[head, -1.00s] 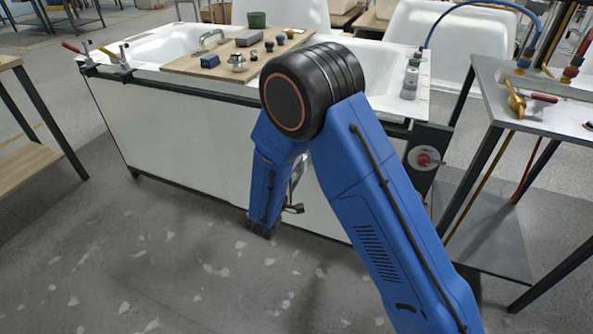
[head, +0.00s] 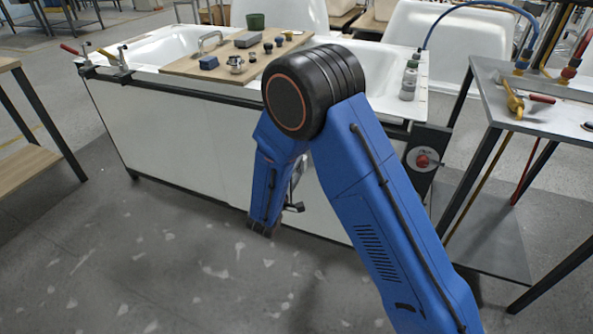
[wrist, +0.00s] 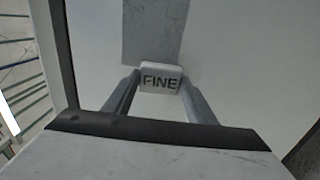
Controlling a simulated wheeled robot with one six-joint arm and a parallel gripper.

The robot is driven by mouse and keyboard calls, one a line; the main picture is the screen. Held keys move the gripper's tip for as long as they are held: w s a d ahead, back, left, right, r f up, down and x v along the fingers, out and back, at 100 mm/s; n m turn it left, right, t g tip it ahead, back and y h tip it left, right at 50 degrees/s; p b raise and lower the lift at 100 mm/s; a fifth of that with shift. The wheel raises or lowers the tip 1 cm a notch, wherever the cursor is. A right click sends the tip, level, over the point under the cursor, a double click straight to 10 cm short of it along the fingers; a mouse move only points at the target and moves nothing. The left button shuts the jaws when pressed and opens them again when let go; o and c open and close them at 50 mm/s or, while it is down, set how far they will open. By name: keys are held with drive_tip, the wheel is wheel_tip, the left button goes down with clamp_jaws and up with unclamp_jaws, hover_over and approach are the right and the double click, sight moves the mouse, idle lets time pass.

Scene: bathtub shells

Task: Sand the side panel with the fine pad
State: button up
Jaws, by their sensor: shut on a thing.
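The white side panel (head: 165,135) is the long front face of the bathtub unit. It also fills much of the wrist view (wrist: 245,65). My gripper (wrist: 159,88) is shut on the fine pad (wrist: 161,78), a small white block marked FINE. The pad is up against the panel or very near it; I cannot tell whether it touches. A dull grey band (wrist: 152,35) lies on the panel beyond the pad, in line with it.
A wooden board (head: 185,70) across the tub holds a blue block (head: 208,62), a grey block (head: 248,39) and several small parts. A red knob (head: 422,161) is right of the panel. A metal table (head: 480,95) stands right, a wooden bench (head: 30,165) left. Floor in front is open.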

drive_tip(key=shift+w+d, duration=0.15)
drive_tip(key=shift+w, duration=0.25)
drive_tip(key=shift+d, duration=0.1)
drive_tip(key=shift+s+d, duration=2.4)
drive_tip(key=shift+d, duration=4.35)
drive_tip(key=shift+w+a+r, duration=0.6)
drive_tip(key=shift+w+a, duration=0.65)
drive_tip(key=shift+a, duration=2.2)
drive_tip(key=shift+w+a+r, duration=0.55)
drive_tip(key=shift+w+a, duration=0.7)
drive_tip(key=shift+a, duration=2.15)
drive_tip(key=shift+s+d+r, duration=0.2)
drive_tip(key=shift+d+r, duration=0.15)
drive_tip(key=shift+d, duration=0.25)
drive_tip(key=shift+s+d+r, duration=0.25)
drive_tip(key=shift+d+r, duration=0.05)
drive_tip(key=shift+d, duration=0.35)
drive_tip(key=shift+s+d+r, duration=0.2)
drive_tip(key=shift+d+r, duration=0.15)
drive_tip(key=shift+d, duration=0.25)
